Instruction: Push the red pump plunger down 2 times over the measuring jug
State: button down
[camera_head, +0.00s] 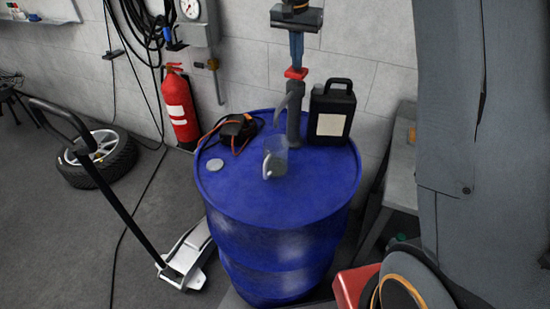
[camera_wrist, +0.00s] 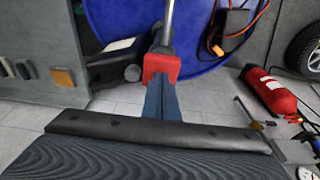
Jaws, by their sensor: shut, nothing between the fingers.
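The red pump plunger (camera_head: 296,73) tops the upright grey pump (camera_head: 294,105) on the blue drum. It also shows in the wrist view (camera_wrist: 161,64), at the tips of my gripper. My gripper (camera_head: 297,62) is shut and points straight down, its fingertips at the top of the red plunger; I cannot tell whether they touch it or sit just above. It holds nothing. The pump's curved spout points down to the left. The clear measuring jug (camera_head: 278,162) stands on the drum below and in front of the spout. The jug's contents are hard to make out.
The blue drum (camera_head: 250,200) also carries a black jerrycan (camera_head: 332,112) close right of the pump and a black-orange device with cables (camera_head: 238,126) to the left. A wall stands behind. A fire extinguisher (camera_head: 179,105) and floor jack (camera_head: 187,255) are left.

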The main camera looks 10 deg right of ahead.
jog(key=shift+r+p, duration=1.35)
jog(key=shift+r, duration=1.05)
notch_tip(320, 180, up, 6)
jog(key=s+f+n, duration=0.2)
jog(key=s+f, duration=0.4)
jog(key=s, duration=0.4)
jog(key=s+f+n+y, duration=0.1)
jog(key=s+f+n, duration=0.2)
jog(key=s+f, duration=0.55)
jog(key=s+f+n, duration=0.2)
jog(key=s+f, duration=0.1)
jog(key=s, duration=1)
notch_tip(320, 180, down, 13)
jog(key=w+b, duration=0.1)
jog(key=b, duration=1)
jog(key=shift+w+b, duration=0.3)
jog(key=shift+w, duration=0.05)
